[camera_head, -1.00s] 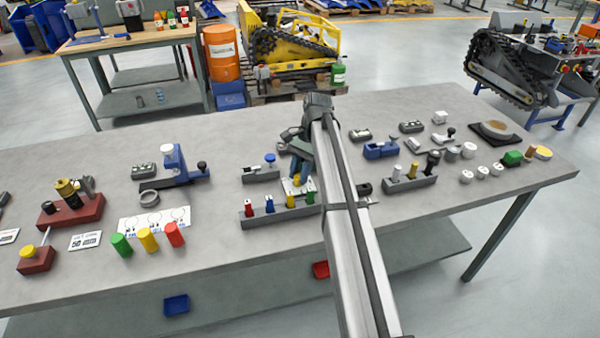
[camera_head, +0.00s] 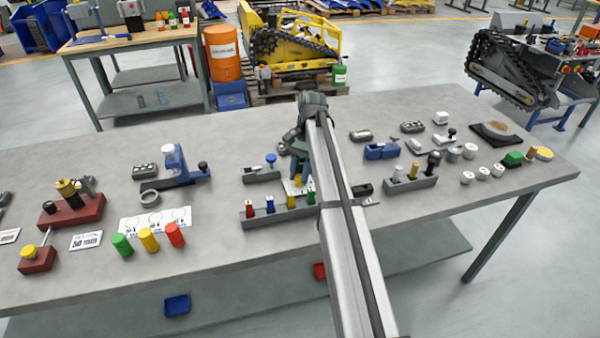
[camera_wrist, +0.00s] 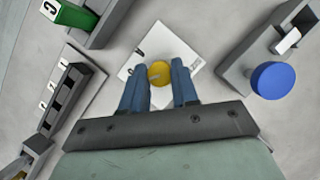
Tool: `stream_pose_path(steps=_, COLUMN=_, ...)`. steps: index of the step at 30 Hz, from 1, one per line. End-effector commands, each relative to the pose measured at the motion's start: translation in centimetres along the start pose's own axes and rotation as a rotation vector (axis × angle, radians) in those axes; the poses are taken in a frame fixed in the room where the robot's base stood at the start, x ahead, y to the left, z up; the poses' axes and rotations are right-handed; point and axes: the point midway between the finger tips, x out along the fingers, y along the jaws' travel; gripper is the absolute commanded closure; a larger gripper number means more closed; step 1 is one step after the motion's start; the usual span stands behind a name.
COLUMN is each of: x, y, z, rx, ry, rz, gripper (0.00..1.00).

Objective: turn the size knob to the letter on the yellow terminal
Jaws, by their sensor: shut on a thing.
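The size knob (camera_wrist: 159,73) is a round yellow cap on a white plate (camera_wrist: 183,50). My gripper (camera_wrist: 158,82) reaches down over the plate, its two blue fingers closed on the knob from both sides. A dark pointer mark shows beside the knob, but the plate's lettering is too small to read. In the head view my gripper (camera_head: 299,170) partly hides the plate. The yellow terminal (camera_head: 291,201) stands in a grey rack (camera_head: 262,220) in front of it, among red, blue and green ones. Its letter cannot be read.
A holder with a blue round knob (camera_wrist: 273,80) lies right of my gripper in the wrist view. A green lettered terminal (camera_wrist: 70,14) and a numbered slot block (camera_wrist: 70,95) are at left. A grey rack with several pegs (camera_head: 410,185) stands to the right on the bench.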

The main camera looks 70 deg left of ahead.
Motion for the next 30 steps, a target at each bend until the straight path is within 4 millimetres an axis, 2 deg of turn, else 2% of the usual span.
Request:
stream_pose_path(steps=1, x=-0.06, y=0.02, z=-0.08, rx=0.002, ry=0.003, rz=0.000, gripper=0.69)
stream_pose_path(steps=9, x=-0.02, y=0.00, z=-0.04, rx=0.001, ry=0.001, rz=0.000, gripper=0.45)
stream_pose_path(steps=23, x=0.00, y=0.02, z=0.00, rx=0.008, ry=0.001, rz=-0.004, gripper=0.45)
stream_pose_path(steps=30, x=0.04, y=0.17, z=0.08, rx=0.115, ry=0.000, rz=-0.048, gripper=0.45)
